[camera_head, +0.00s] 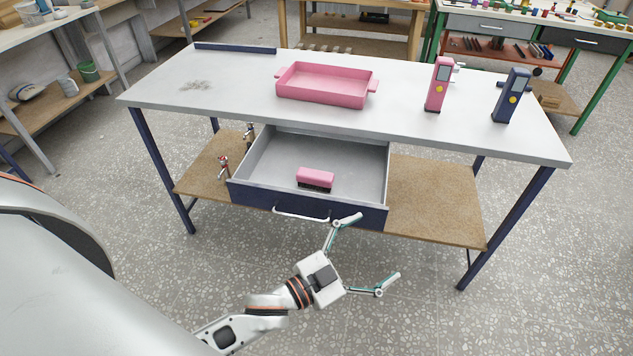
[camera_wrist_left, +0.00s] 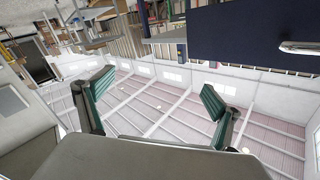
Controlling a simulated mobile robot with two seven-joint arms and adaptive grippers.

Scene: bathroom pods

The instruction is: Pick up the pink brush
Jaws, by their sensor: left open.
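The pink brush (camera_head: 315,178) with dark bristles lies inside the open drawer (camera_head: 262,160) under the white table, in the head view. My left gripper (camera_head: 372,248) is open and empty in front of the drawer, below and to the right of its handle (camera_head: 300,215). The gripper is apart from the brush, with the drawer front between them. In the left wrist view the two spread fingers of my left gripper (camera_wrist_left: 153,98) show with nothing between them. The brush is not visible in that view. My right gripper is not in view.
On the white tabletop (camera_head: 230,95) stand a pink tray (camera_head: 325,98), a pink dispenser-like device (camera_head: 438,84) and a dark blue one (camera_head: 510,96). A brown lower shelf (camera_head: 430,200) and blue legs surround the drawer. The speckled floor in front is clear.

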